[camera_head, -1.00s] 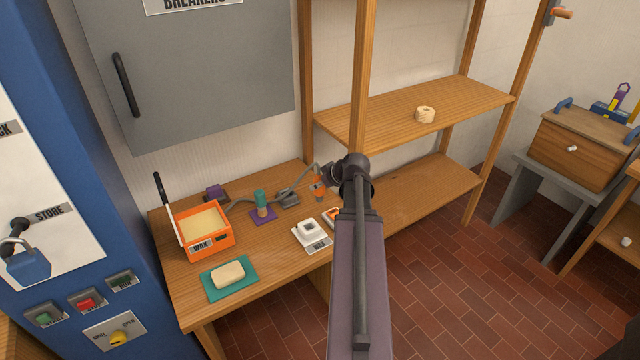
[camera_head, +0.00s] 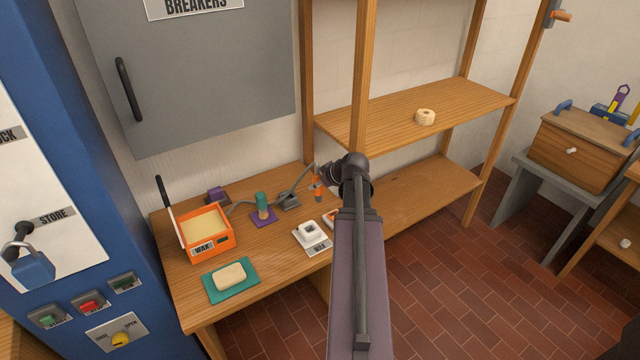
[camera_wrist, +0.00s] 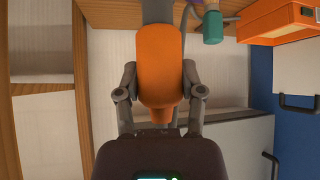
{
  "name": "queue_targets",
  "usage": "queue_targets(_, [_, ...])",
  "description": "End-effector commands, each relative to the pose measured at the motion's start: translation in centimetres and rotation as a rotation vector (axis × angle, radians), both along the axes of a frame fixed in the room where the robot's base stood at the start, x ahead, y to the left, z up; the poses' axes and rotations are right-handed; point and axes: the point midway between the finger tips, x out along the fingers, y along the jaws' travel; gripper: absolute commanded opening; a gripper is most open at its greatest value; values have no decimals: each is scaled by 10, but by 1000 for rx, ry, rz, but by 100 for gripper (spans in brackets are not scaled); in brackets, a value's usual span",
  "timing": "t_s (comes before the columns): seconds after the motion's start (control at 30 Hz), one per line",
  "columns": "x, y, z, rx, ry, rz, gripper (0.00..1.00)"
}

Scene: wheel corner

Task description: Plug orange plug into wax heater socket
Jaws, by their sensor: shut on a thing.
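My gripper (camera_wrist: 160,88) is shut on the orange plug (camera_wrist: 158,70), with one finger on each side of it. In the head view the plug (camera_head: 319,190) hangs small and partly hidden beside my wrist, above the back right of the wooden bench. A grey cable runs from near it across the bench. A white socket (camera_head: 311,231) on a labelled plate sits on the bench, nearer the front than the plug and apart from it. Its label is too small to read surely. The orange wax heater (camera_head: 222,244) stands at the left, marked WAX.
A second socket with a red-orange part (camera_head: 330,217) is half hidden by my arm. A teal cylinder (camera_head: 262,201) stands on a purple base by the cable. Soap (camera_head: 229,274) lies on a teal mat (camera_head: 246,288). A shelf post (camera_head: 362,80) rises close behind my wrist.

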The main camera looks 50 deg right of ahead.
Motion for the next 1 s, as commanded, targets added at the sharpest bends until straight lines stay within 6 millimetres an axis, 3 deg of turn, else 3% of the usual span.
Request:
queue_targets(0.17, [11, 20, 0, 1, 1, 43, 2])
queue_targets(0.37, [33, 64, 0, 1, 2, 137, 2])
queue_targets(0.7, [69, 164, -1, -1, 5, 350, 2])
queue_targets(1.0, [85, 255, -1, -1, 5, 540, 2])
